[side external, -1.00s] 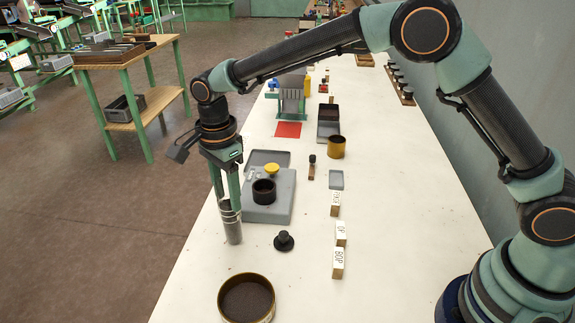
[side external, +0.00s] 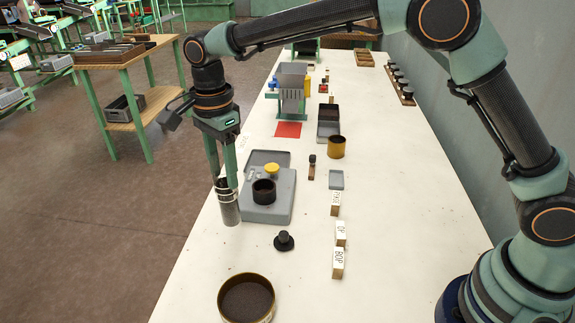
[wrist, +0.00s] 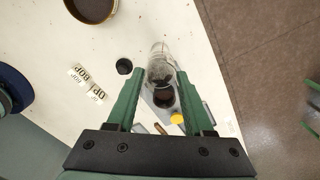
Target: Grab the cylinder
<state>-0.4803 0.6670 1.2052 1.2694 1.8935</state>
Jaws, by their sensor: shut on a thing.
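The cylinder (side external: 229,212) is a slim, shiny grey tube with thin bands near its top. My gripper (side external: 222,182) is shut on its upper part, with one green finger on each side. The cylinder is nearly upright, tilted slightly, and appears raised above the white table at its left edge. In the wrist view, the cylinder (wrist: 161,65) is between the fingertips of my gripper (wrist: 161,76) and looks glassy. The fingers hide parts of its sides.
A grey scale (side external: 275,207) with a dark ring (side external: 264,192) stands just right of the cylinder. A black knobbed weight (side external: 284,241) and a round brass-rimmed sieve (side external: 246,298) are nearer. Labelled blocks (side external: 338,262) stand to the right.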

